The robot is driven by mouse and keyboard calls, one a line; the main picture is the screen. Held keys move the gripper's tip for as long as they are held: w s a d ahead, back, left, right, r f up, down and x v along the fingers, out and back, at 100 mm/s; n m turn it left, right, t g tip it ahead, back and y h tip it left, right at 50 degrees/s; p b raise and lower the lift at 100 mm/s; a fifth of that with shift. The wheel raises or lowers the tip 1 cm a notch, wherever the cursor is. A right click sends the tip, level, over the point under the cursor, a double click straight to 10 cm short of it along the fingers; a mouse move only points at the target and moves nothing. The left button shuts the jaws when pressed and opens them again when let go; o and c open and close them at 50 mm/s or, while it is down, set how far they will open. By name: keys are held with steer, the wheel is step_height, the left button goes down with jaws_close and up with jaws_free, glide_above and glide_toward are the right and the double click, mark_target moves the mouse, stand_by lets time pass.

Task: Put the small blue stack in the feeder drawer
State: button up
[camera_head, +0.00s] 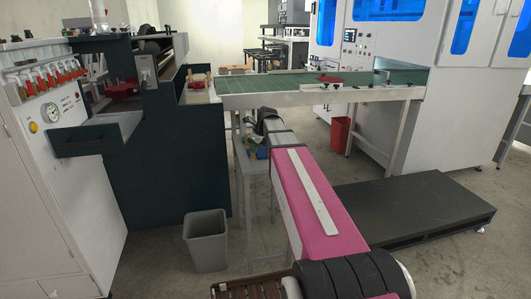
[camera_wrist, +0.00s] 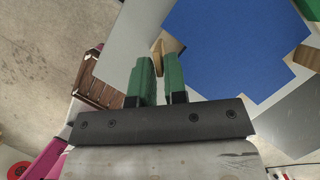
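My gripper (camera_wrist: 158,62) has two green fingers standing a small gap apart. A narrow tan piece shows at and beyond the gap; I cannot tell whether the fingers touch it. A flat blue piece (camera_wrist: 232,40), which looks like the blue stack, lies right of the fingers on a pale surface, with tan at its edges. In the head view a small patch of blue (camera_head: 262,153) shows beside the end of my arm, partly hidden.
A low table (camera_head: 244,163) stands under my arm's end. A grey bin (camera_head: 206,240) stands on the floor by the dark machine. A green conveyor (camera_head: 300,82) crosses behind, with a red bin (camera_head: 340,133) beneath. A dark platform (camera_head: 415,210) lies at right.

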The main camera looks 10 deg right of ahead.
steer(key=shift+x, duration=1.45)
jaws_close()
steer(key=shift+r, duration=0.1)
steer(key=shift+r, duration=0.4)
steer(key=r, duration=0.3)
steer(key=shift+s+a+r, duration=0.2)
steer(key=shift+a+r, duration=0.05)
steer(key=shift+r, duration=0.1)
steer(key=s+a+r, duration=0.5)
steer(key=a+r, duration=0.1)
steer(key=a, duration=0.3)
steer(key=shift+s+a, duration=0.25)
steer(key=shift+s, duration=0.1)
